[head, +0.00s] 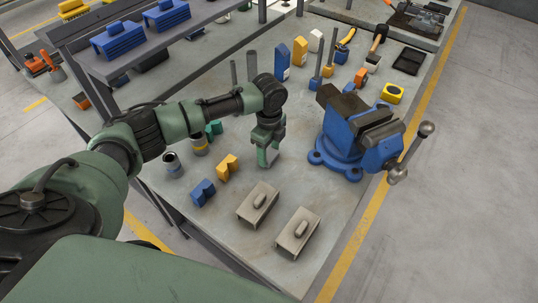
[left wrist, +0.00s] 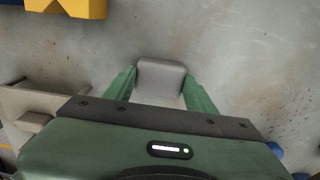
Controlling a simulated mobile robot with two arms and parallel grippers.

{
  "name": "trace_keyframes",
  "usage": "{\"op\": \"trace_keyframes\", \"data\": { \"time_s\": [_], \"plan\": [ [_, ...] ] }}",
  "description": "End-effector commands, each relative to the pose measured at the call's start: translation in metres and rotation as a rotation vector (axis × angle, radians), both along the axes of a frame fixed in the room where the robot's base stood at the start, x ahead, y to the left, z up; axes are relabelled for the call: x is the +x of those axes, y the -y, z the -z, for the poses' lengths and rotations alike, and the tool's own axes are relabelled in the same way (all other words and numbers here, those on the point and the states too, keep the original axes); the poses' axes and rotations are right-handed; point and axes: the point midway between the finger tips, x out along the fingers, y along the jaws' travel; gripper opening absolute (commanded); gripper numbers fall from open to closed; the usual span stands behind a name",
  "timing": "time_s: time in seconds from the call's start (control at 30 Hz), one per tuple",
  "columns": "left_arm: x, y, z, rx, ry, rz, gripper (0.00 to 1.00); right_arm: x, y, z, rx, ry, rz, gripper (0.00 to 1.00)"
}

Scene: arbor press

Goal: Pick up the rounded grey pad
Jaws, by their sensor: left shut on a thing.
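The rounded grey pad (left wrist: 161,76) shows between the two green fingers of my left gripper (left wrist: 160,92) in the left wrist view. Its corners are rounded, and the gripper is shut on it. In the head view my left gripper (head: 268,155) points down over the bench, left of the blue vise. Only a little of the pad shows there, and I cannot tell whether it touches the bench top. My right gripper is in neither view.
The blue vise (head: 345,135) stands to the right. Two beige blocks with raised grips (head: 258,203) (head: 297,232) lie in front. A yellow V-shaped block (head: 227,167) and a blue one (head: 202,193) lie left. Upright posts and boxes stand behind.

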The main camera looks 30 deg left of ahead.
Motion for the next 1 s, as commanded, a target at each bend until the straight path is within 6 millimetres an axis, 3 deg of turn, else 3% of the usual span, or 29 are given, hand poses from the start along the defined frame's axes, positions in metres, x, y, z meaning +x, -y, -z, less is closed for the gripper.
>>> {"op": "trace_keyframes", "data": {
  "time_s": [0.17,0.37,1.0],
  "plan": [
    [0.001,0.0,-0.002,0.0,0.002,0.0,0.17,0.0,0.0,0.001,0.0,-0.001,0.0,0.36],
    [0.001,0.0,-0.02,-0.001,0.004,0.001,0.17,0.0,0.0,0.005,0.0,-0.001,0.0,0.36],
    [0.001,0.0,-0.163,-0.001,0.005,0.0,0.17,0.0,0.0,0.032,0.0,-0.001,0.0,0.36]
  ]
}}
